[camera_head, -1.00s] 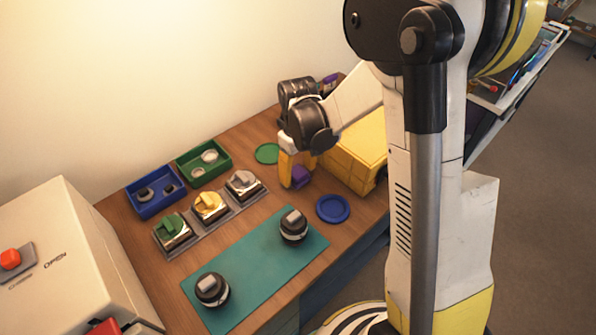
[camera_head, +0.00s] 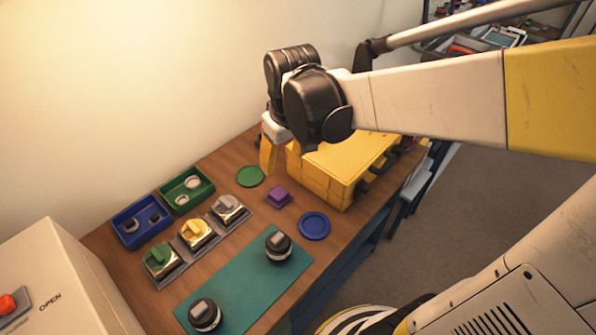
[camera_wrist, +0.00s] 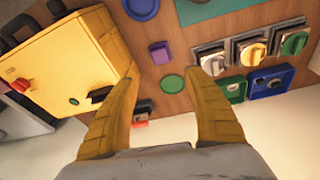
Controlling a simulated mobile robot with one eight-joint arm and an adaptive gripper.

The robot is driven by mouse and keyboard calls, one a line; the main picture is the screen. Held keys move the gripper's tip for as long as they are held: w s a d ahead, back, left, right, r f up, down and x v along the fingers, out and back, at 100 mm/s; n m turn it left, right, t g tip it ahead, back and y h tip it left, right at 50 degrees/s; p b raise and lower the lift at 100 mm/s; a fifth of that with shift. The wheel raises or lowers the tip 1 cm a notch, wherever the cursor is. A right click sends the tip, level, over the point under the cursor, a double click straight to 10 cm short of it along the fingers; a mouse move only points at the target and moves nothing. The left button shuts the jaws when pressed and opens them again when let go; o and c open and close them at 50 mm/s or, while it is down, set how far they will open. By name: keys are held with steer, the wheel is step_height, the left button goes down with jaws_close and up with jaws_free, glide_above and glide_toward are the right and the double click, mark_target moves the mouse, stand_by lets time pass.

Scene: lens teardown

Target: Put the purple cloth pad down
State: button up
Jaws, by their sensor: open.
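The purple cloth pad (camera_head: 278,196) lies on the wooden table between the blue round disc and the green round disc. It also shows in the wrist view (camera_wrist: 160,53), beyond my fingertips and apart from them. My gripper (camera_head: 268,160) is open and empty, raised above the back of the table by the yellow case. In the wrist view my two yellow fingers (camera_wrist: 163,80) are spread wide with nothing between them.
A yellow case (camera_head: 345,165) stands right of the pad. A blue disc (camera_head: 314,226), a green disc (camera_head: 250,176), a row of metal stations (camera_head: 196,234), a blue tray (camera_head: 140,236), a green tray (camera_head: 196,203) and a teal mat (camera_head: 236,282) with two dark lens parts surround it.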

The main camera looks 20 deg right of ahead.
steer(key=s+r+m+t, duration=0.2)
steer(key=s+r+t, duration=0.2)
steer(key=s, duration=0.6)
steer(key=shift+s+m+t, duration=0.3)
steer(key=shift+s+m, duration=0.05)
steer(key=shift+m, duration=0.05)
steer(key=shift+f, duration=0.1)
stand_by(0.5)
